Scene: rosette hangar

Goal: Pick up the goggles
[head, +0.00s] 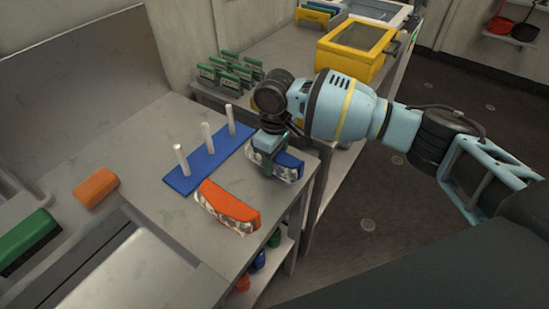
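Two pairs of goggles lie on the grey table. The blue goggles (290,163), with a pale patterned lower part, are near the table's right edge. The orange goggles (231,203), with a similar patterned part, lie in front and to the left of them. My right gripper (267,168) reaches down from above at the left part of the blue goggles and overlaps them in the picture. Its fingertips are partly hidden, so I cannot tell whether it grips them. My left gripper is out of view.
A blue board with three white pegs (211,160) lies behind the goggles. An orange block (96,187) and a green brush (29,239) are at the left. A yellow case (355,48) and several green-topped cards (229,70) stand on the back bench.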

